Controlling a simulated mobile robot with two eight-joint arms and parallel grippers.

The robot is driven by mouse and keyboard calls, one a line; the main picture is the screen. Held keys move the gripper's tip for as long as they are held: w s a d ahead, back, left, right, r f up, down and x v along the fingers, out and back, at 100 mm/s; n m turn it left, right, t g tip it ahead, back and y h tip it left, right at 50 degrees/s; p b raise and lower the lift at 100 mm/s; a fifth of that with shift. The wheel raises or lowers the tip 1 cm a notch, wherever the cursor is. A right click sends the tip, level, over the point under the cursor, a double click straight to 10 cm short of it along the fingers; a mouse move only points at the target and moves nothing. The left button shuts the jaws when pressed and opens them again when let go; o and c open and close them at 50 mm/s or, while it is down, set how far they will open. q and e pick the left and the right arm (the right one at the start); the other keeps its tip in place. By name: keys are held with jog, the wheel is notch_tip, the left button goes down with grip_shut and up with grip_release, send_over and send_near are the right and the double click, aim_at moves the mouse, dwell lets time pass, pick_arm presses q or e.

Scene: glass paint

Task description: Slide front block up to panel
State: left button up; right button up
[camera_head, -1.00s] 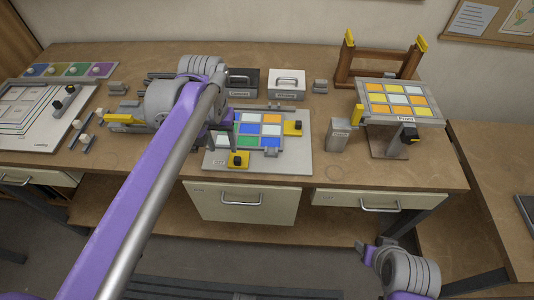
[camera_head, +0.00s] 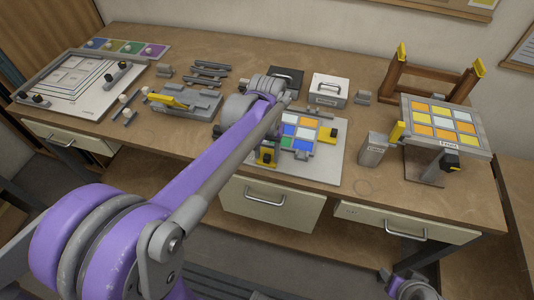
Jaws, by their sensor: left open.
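The panel of blue, white, green and yellow tiles (camera_head: 303,132) lies on a light grey fixture board (camera_head: 325,170) at the middle of the bench. The front block (camera_head: 266,156), yellow with a dark knob, sits at the panel's front left corner. Whether it touches the panel is unclear. Another yellow block with a dark knob (camera_head: 329,134) sits at the panel's right side. My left gripper (camera_head: 272,141) is open just above and behind the front block, its fingers partly hidden by my own arm. My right gripper (camera_head: 384,276) is low at the bottom right, away from the bench top.
A tilted stand with orange, yellow and white tiles (camera_head: 443,122) and a grey block (camera_head: 373,149) stand to the right. A grey clamp with a yellow handle (camera_head: 180,102) lies left. Dark and white boxes (camera_head: 328,89) stand behind. The bench front is mostly clear.

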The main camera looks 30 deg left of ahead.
pick_arm(q)
jog(key=shift+f, duration=0.25)
grip_shut()
dwell(1.4)
